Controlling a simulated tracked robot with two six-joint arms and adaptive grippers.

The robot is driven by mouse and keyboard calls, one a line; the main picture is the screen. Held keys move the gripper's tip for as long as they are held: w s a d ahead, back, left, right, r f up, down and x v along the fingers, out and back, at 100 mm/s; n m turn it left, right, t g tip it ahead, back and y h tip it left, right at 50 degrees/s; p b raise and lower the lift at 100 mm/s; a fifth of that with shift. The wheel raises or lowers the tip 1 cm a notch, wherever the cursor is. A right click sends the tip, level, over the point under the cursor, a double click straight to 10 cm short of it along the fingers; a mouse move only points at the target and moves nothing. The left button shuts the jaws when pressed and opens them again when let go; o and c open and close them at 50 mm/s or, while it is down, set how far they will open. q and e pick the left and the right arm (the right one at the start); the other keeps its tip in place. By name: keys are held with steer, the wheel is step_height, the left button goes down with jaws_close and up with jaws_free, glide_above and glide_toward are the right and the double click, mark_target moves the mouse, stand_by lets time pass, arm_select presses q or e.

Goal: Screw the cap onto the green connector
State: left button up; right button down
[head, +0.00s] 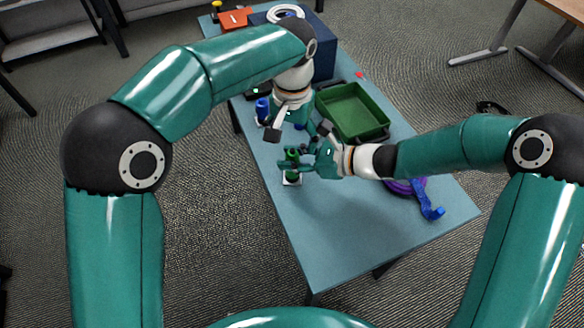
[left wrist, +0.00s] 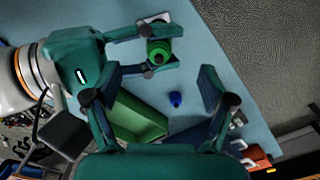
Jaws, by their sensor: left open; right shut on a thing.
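The green connector (head: 292,168) stands upright on a small white base (head: 292,181) on the table. My right gripper (head: 290,158) is shut around it from the right. In the left wrist view the connector (left wrist: 158,50) is a round green shape, seen from above, between the right gripper's fingers (left wrist: 150,52). I cannot make out a separate cap on or near it. My left gripper (head: 298,131) is open just behind the connector and above the table. Its spread fingers (left wrist: 148,82) have nothing between them. The left gripper and arm hide part of the table behind.
A green tray (head: 322,103) stands behind my right gripper. A blue upright object (head: 262,109) stands left of my left gripper. A dark blue box (head: 322,62) is farther back. The near table is clear.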

steer(key=shift+f, duration=0.1)
arm_select(q)
step_height(320, 180, up, 7)
stand_by(0.3)
steer(key=shift+d, duration=0.1)
arm_select(e)
steer(key=c, duration=0.7)
jaws_free()
steer(key=shift+d, duration=0.1)
steer(key=v, duration=1.1)
steer(key=shift+d, duration=0.35)
steer(key=shift+s, duration=0.15)
